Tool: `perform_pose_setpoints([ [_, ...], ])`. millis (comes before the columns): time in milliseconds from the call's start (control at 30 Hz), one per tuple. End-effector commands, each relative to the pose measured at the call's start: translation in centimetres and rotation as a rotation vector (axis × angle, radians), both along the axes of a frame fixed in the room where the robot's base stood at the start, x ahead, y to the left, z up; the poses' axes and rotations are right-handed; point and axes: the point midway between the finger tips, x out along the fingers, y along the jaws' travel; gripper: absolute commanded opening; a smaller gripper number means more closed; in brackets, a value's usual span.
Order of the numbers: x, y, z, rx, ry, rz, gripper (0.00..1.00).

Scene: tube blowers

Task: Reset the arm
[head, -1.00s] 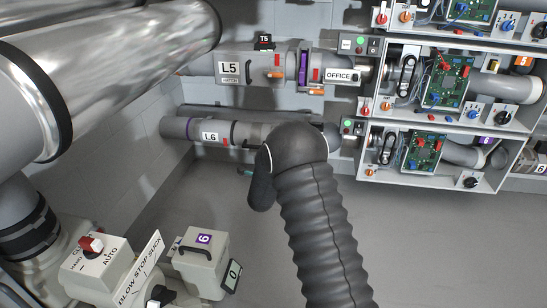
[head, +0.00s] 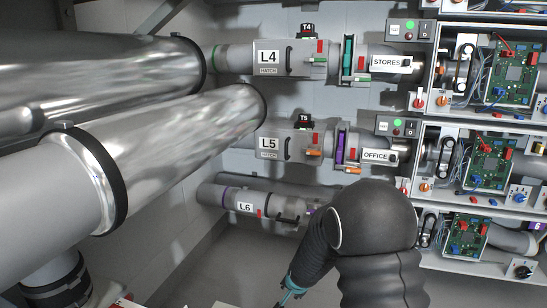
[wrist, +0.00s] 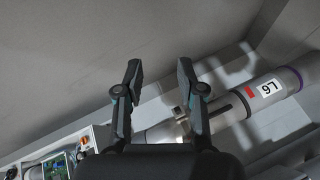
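My gripper (wrist: 159,85) is open in the wrist view, its two dark fingers apart with nothing between them. In the head view only a small teal and dark part of my gripper (head: 289,291) shows at the bottom, below my black ribbed arm. Beyond the fingers in the wrist view lies the grey L6 tube (wrist: 238,105), with a gap that I cannot measure. The L6 tube (head: 245,204) also shows in the head view along the wall, its right end hidden behind my arm.
The L5 hatch tube (head: 270,144) and L4 hatch tube (head: 270,58) run above L6. Shelves with circuit boards (head: 490,160), knobs and switches stand at right. Large shiny pipes (head: 170,140) fill the left. Bare grey floor (head: 215,265) shows at lower left of my arm.

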Motion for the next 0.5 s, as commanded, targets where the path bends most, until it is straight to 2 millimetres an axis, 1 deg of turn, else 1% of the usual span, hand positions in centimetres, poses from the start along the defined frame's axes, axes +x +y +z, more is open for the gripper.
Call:
perform_pose_setpoints([
  [33, -1.8, -0.2, 2.0, -0.017, 0.036, 0.055, 0.39],
  [200, -8.0, -1.1, 6.8, -0.086, 0.155, 0.243, 0.39],
  [267, -10.1, -1.5, 8.5, -0.109, 0.187, 0.302, 0.39],
  [300, -11.5, -1.9, 9.6, -0.122, 0.209, 0.337, 0.39],
  [500, -18.2, -3.8, 15.1, -0.184, 0.283, 0.482, 0.39],
])
